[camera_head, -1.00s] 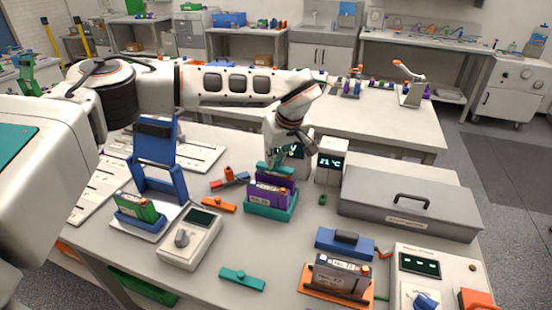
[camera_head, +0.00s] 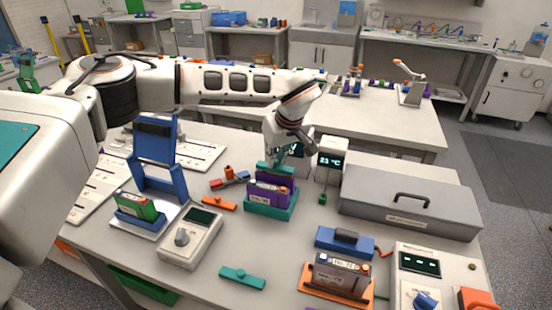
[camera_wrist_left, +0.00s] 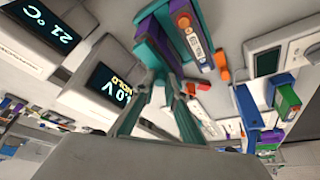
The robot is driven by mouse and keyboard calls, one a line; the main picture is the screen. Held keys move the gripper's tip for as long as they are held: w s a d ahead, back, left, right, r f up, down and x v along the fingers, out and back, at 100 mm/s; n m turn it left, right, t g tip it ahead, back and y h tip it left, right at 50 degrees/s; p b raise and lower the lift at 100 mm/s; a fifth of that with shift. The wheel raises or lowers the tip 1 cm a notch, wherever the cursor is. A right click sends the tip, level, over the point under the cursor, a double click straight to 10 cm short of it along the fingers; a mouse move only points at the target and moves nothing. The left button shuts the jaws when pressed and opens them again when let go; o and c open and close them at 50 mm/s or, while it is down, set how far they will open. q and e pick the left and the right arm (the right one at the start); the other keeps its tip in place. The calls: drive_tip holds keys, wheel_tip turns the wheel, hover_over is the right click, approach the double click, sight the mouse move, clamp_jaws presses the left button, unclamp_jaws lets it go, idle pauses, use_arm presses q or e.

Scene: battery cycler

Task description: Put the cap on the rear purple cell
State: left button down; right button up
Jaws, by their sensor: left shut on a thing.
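A teal tray (camera_head: 270,210) holds two purple cells, one behind the other. The front cell (camera_head: 263,198) shows its pale label. The rear purple cell (camera_head: 287,181) is mostly hidden behind it. A teal cap (camera_head: 273,167) is at the top of the rear cell; I cannot tell whether it is fully seated. My left gripper (camera_head: 281,160) is shut on the cap from above. In the left wrist view my left gripper (camera_wrist_left: 168,85) points at the tray, with the labelled front cell (camera_wrist_left: 192,38) beside it. My right gripper is out of view.
Small displays (camera_head: 331,163) stand just behind and right of the tray. A grey lidded case (camera_head: 410,205) lies at right. An orange bar (camera_head: 219,204) and a loose teal bar (camera_head: 242,279) lie on the table. A meter (camera_head: 191,238) and a blue stand (camera_head: 158,150) are at left.

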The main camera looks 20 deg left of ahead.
use_arm(q)
drive_tip(key=shift+f, duration=0.4)
idle(0.3)
drive_tip(key=c, duration=1.5)
unclamp_jaws()
drive_tip(key=shift+r, duration=0.1)
drive_tip(key=shift+r, duration=3.45)
clamp_jaws()
